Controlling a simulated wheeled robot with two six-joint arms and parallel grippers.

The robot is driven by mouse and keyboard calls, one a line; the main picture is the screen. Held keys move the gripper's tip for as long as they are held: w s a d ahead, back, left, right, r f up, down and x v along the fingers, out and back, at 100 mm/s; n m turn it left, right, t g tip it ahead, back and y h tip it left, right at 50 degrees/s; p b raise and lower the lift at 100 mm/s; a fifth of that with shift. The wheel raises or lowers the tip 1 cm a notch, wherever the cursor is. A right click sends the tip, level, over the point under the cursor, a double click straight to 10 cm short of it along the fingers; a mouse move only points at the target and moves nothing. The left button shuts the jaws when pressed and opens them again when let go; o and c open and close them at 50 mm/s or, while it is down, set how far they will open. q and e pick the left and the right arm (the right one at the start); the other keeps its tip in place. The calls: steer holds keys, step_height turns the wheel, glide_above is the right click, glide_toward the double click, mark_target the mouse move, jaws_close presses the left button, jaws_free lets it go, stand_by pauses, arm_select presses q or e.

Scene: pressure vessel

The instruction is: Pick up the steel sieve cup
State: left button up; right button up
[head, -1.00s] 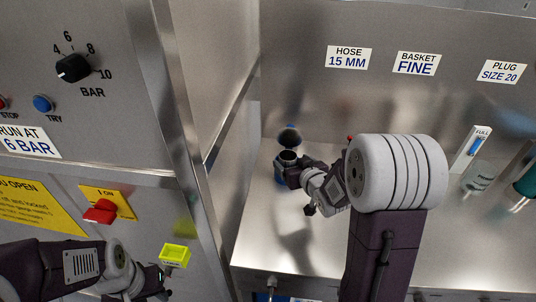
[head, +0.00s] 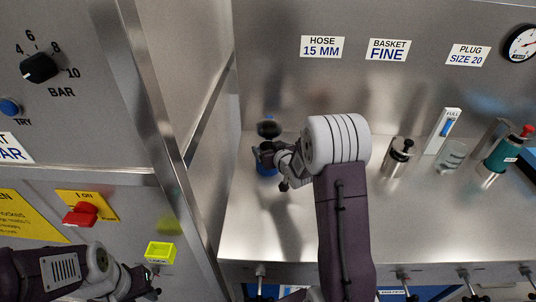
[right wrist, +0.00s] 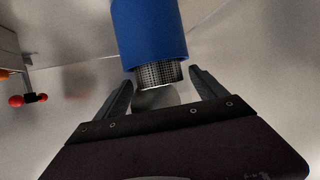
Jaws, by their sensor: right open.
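The steel sieve cup (right wrist: 160,75) shows in the right wrist view as a perforated steel end below a wide blue band (right wrist: 150,30). My right gripper (right wrist: 163,84) is open, with one finger on each side of the perforated end and a visible gap to it. In the head view my right gripper (head: 265,153) is at the cup's blue part (head: 264,166) on the steel worktop and hides much of it. My left gripper (head: 146,284) is at the lower left, below a yellow box; its jaws are too small to read.
A steel partition (head: 207,130) rises left of the cup.

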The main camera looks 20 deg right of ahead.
steer(key=shift+s+r, duration=0.1)
steer(key=shift+s, duration=0.05)
steer(key=shift+c, duration=0.3)
steer(key=c, duration=1.6)
steer(key=shift+o, duration=0.2)
steer(key=s+d+r+p, duration=0.3)
steer(key=s+d+r, duration=0.4)
steer(key=r, duration=0.4)
steer(key=shift+s+d, duration=0.3)
steer(key=shift+s, duration=0.6)
